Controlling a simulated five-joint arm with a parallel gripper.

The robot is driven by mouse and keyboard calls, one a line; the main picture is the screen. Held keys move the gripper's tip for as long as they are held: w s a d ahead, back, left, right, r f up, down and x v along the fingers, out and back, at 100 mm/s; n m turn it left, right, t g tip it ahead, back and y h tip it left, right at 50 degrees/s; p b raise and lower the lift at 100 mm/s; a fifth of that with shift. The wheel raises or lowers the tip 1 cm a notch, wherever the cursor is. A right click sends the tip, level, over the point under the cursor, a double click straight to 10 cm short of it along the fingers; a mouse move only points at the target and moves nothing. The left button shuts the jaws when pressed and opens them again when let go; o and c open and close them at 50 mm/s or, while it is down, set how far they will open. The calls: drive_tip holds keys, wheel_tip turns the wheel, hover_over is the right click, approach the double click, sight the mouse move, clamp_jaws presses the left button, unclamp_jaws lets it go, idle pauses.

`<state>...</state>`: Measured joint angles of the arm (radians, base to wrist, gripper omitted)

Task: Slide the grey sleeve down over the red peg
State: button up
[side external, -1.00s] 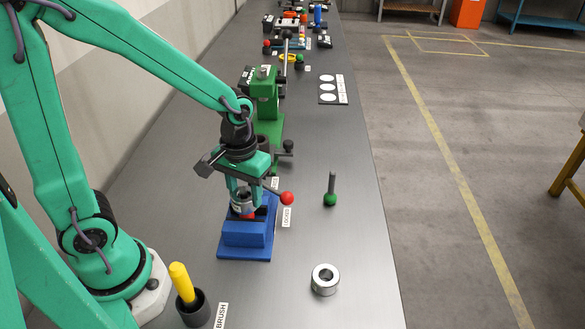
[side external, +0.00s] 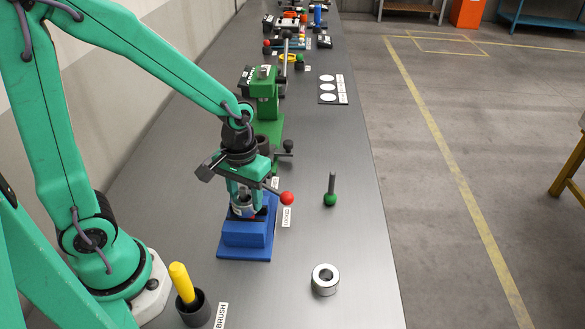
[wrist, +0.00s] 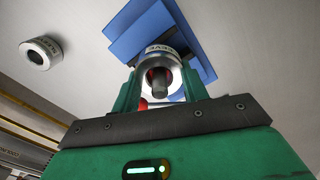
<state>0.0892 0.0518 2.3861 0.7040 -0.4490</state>
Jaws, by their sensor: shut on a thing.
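The grey sleeve (side external: 243,209) is upright between the fingers of my gripper (side external: 243,203), over the blue fixture (side external: 245,240). In the wrist view my gripper (wrist: 160,90) is shut on the sleeve (wrist: 151,61), a metal ring with a lettered label. Red, which looks like the red peg (wrist: 152,75), shows inside the sleeve's bore, around a dark grey pin. The sleeve seems to be around the peg. Most of the peg is hidden, and I cannot tell how close the sleeve is to the fixture's base (wrist: 140,25).
A red-knobbed lever (side external: 287,198) reaches out to the right of my gripper. A loose metal ring (side external: 325,280) and a green-based pin (side external: 330,192) stand on the bench. A green fixture (side external: 266,105) is behind, and a brush cup (side external: 195,309) in front.

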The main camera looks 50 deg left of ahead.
drive_tip(key=shift+f, duration=0.45)
idle(0.3)
drive_tip(key=o, duration=1.3)
drive_tip(key=shift+r, duration=0.1)
drive_tip(key=shift+r, duration=3.8)
